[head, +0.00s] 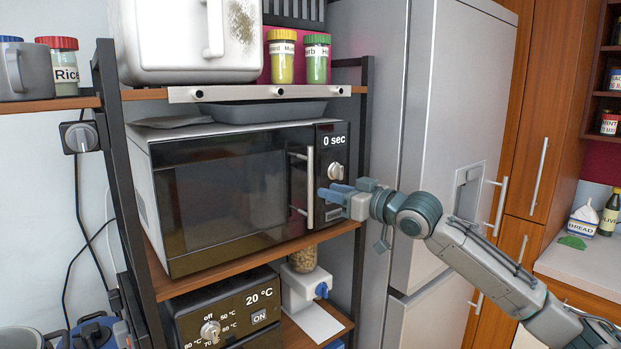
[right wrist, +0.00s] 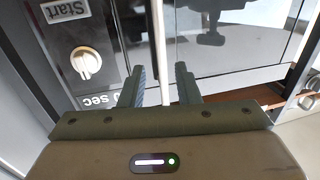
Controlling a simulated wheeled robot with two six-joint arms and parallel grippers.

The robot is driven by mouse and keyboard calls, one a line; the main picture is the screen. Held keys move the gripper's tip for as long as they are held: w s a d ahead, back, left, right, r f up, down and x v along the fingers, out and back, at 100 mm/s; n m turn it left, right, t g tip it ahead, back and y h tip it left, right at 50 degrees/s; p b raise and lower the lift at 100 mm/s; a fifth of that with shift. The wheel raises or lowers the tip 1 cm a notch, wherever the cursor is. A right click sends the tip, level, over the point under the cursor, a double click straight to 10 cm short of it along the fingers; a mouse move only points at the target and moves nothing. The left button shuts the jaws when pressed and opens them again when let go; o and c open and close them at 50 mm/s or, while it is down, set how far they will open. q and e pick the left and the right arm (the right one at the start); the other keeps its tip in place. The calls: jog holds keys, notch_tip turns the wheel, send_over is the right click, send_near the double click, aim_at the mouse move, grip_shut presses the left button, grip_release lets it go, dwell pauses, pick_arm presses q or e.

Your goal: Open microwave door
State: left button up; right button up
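The microwave (head: 232,185) stands on the middle shelf of the rack, its dark glass door (head: 230,200) shut. The vertical metal door handle (head: 310,190) is at the door's right edge, beside the control panel with a knob (head: 336,171). My right gripper (head: 329,193) is at the handle, coming from the right. In the right wrist view its fingers (right wrist: 160,72) are apart, with the handle (right wrist: 159,35) running between them. A gap shows on both sides of the handle. My left gripper is not in view.
A tall grey fridge (head: 445,110) stands right of the rack, behind my right arm. A toaster oven (head: 228,310) is on the shelf below. A white appliance (head: 185,40) and spice jars (head: 282,58) stand above. The space in front of the door looks clear.

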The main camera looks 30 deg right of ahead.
aim_at(312, 187)
jog(key=shift+p+x, duration=1.9)
jog(key=shift+x, duration=1.65)
grip_shut()
